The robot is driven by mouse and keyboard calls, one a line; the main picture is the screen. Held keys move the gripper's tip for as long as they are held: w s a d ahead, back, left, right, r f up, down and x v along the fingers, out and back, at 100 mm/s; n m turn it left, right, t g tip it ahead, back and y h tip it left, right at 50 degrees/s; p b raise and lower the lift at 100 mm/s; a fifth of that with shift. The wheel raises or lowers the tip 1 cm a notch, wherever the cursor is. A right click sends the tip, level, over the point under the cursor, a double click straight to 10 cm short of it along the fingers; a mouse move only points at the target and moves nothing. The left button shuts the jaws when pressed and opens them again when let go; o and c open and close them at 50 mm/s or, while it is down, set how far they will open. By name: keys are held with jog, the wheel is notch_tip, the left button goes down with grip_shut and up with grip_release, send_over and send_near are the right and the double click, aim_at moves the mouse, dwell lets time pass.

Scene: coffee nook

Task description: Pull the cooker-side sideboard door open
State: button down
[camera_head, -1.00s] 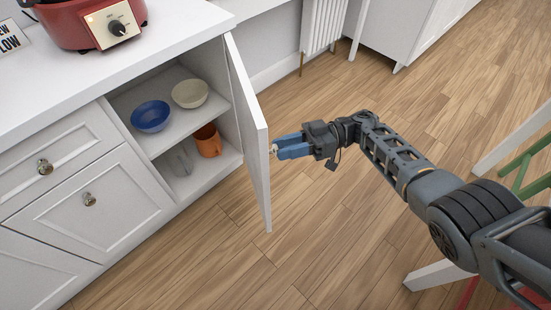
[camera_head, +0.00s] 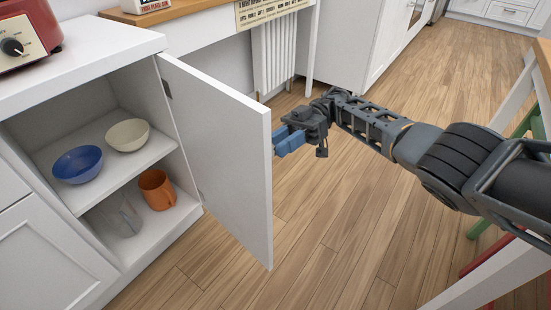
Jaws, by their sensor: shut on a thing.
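The white sideboard door (camera_head: 222,150) stands open on the end of the sideboard nearest the red cooker, swung outward from its hinges at the right side of the opening. Its inner face shows, and the shelves behind are in view. My gripper (camera_head: 280,144), with blue fingers, is at the outer side of the door's free edge. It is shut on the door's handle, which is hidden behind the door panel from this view.
Inside the sideboard are a blue bowl (camera_head: 78,165), a cream bowl (camera_head: 128,135), an orange mug (camera_head: 157,189) and a clear glass (camera_head: 124,218). The red cooker (camera_head: 28,35) sits on top. A white radiator (camera_head: 273,55) is behind the door. A table leg and chair are at right; the wooden floor (camera_head: 330,230) is clear.

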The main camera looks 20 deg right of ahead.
jog(key=shift+w+d+b, duration=0.2)
jog(key=shift+d+b, duration=0.1)
jog(key=shift+b, duration=0.05)
jog(key=c, duration=0.8)
grip_release()
jog(key=s+d+r+p, duration=0.1)
jog(key=d+r+p, duration=0.1)
jog(key=d+r, duration=0.1)
jog(key=s+d+r+p, duration=0.2)
jog(key=d+r, duration=0.2)
jog(key=s+d+r+p, duration=0.2)
jog(key=d+r, duration=0.1)
jog(key=r, duration=0.1)
jog(key=shift+s+d+p, duration=0.15)
jog(key=shift+s+p, duration=0.1)
jog(key=shift+p, duration=0.15)
